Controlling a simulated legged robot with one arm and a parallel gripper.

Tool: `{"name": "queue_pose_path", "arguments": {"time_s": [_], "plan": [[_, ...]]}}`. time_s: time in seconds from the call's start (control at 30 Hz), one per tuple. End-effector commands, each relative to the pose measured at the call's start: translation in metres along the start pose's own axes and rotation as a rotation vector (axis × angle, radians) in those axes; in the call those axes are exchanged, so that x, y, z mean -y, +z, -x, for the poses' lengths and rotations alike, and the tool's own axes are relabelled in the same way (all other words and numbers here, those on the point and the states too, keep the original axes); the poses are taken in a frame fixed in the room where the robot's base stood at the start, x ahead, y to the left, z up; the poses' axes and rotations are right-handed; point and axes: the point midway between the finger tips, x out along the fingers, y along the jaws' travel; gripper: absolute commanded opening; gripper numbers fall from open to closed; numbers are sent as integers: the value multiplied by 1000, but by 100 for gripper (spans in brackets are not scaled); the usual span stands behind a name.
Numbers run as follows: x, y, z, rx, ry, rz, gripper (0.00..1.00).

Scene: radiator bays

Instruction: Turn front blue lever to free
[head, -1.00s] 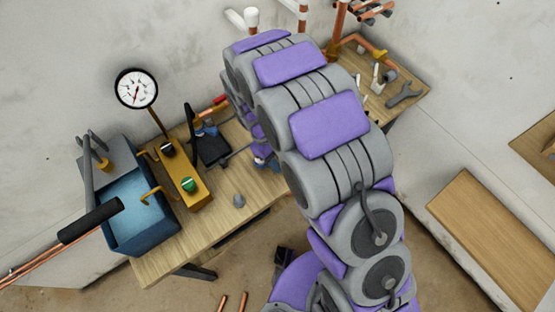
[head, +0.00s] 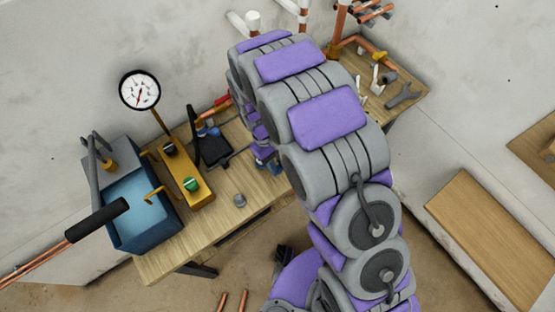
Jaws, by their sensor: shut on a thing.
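My arm reaches up and bends over the workbench from the lower right, its end coming down behind the upper links. My gripper (head: 262,150) shows only in part, low over the bench left of the arm. It is shut. A small blue piece, which appears to be the front blue lever (head: 266,160), is right at its tip. My arm hides the rest, so the lever's angle cannot be told. Another blue part (head: 209,124) shows farther back, beside a black plate (head: 213,150).
A blue tank (head: 138,215) with a black-handled pump, a gauge (head: 140,90) and a yellow block (head: 186,180) with a green knob crowd the bench's left. A grey knob (head: 239,200) stands near the front edge.

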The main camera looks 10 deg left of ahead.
Motion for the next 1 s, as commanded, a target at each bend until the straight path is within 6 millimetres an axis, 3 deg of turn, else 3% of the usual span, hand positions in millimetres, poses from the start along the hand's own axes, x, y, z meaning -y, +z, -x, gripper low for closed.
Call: {"name": "queue_pose_path", "arguments": {"time_s": [1.0], "plan": [[28,0,3,-4,-195,-472,0]]}}
